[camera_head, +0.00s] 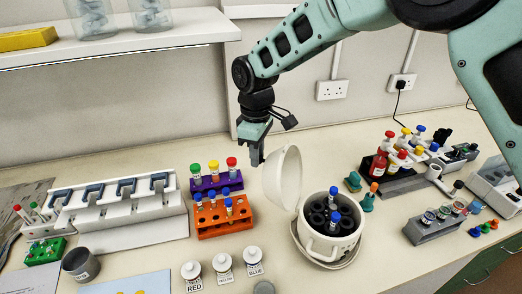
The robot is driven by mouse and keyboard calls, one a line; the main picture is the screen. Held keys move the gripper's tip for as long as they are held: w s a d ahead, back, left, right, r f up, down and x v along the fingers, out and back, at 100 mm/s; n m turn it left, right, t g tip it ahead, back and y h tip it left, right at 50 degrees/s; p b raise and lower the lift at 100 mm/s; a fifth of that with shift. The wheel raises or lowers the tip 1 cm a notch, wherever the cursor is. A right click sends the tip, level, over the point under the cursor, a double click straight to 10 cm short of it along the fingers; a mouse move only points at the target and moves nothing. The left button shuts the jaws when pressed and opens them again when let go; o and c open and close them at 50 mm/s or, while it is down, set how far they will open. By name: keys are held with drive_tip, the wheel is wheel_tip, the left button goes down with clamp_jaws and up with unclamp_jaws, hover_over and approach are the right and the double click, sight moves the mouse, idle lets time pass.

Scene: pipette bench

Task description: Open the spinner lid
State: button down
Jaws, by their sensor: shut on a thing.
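The spinner (303,243) is a round white pot on the bench, right of centre. Its dark rotor holds blue-capped tubes. The spinner lid (284,178) is a white disc standing tilted up at the left side of the pot, so the opening is uncovered. My gripper (257,162) points down just left of the lid's upper edge and is shut. What lies between its fingers is too small to make out, but the lid edge is beside them.
An orange rack (224,228) and a purple rack (202,184) with capped tubes stand left of the spinner. Small labelled bottles (223,264) stand in front of them. Teal-based items (353,182) and a grey tube rack (428,231) are to the right. A shelf (170,38) hangs at upper left.

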drive_tip(key=shift+w+a+f, duration=0.1)
drive_tip(key=shift+a+f, duration=0.2)
drive_tip(key=shift+f, duration=0.05)
drive_tip(key=c, duration=1.3)
unclamp_jaws()
drive_tip(key=shift+f, duration=0.1)
drive_tip(key=shift+d+r, duration=0.1)
drive_tip(key=shift+r, duration=0.15)
